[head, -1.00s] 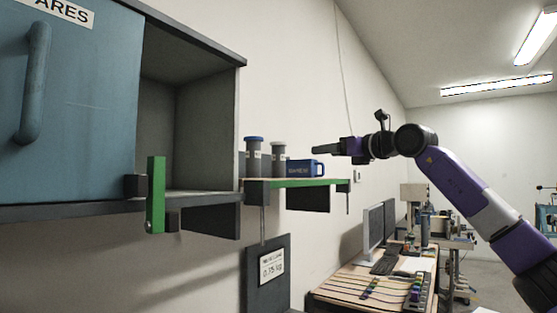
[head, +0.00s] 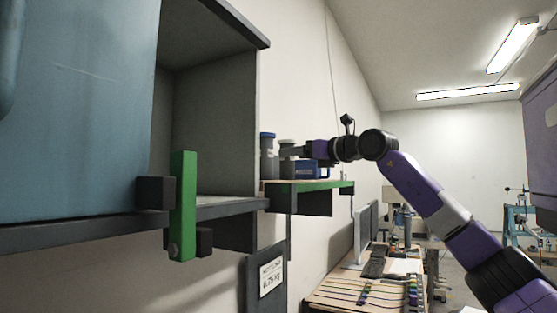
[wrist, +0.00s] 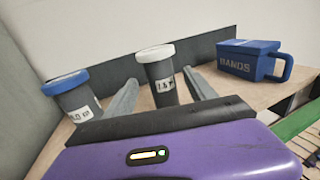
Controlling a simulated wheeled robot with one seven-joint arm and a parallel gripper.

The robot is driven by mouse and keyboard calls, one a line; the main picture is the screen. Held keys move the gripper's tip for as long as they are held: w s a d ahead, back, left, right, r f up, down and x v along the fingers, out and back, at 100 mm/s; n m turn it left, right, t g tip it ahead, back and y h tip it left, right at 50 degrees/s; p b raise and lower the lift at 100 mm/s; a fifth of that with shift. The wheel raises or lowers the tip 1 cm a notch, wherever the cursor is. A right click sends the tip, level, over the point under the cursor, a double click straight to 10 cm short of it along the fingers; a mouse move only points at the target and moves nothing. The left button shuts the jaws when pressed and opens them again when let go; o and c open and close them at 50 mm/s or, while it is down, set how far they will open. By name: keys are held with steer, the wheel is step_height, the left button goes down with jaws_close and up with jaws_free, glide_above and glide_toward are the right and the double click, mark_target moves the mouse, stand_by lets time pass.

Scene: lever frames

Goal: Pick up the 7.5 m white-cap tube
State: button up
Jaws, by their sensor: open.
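The white-cap tube (wrist: 161,80) stands upright on the shelf, a dark grey tube with a pale cap and a white label too small to read surely. In the head view the white-cap tube (head: 287,163) is partly covered by my gripper (head: 297,152). In the wrist view my gripper (wrist: 160,78) is open, with one finger on each side of the tube. No clear contact shows, and nothing is lifted. A blue-cap tube (wrist: 72,96) stands to the left; it also shows in the head view (head: 267,158).
A dark back strip (wrist: 115,73) runs behind the tubes. In the head view, an open grey cabinet (head: 215,115) with a green upright bar (head: 183,205) is at the left. A desk (head: 340,290) lies below.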

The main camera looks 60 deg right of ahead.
steer(key=p+x, duration=0.4)
steer(key=x, duration=0.3)
steer(key=shift+f, duration=0.1)
steer(key=shift+w+f, duration=0.15)
steer(key=shift+c, duration=0.2)
jaws_close()
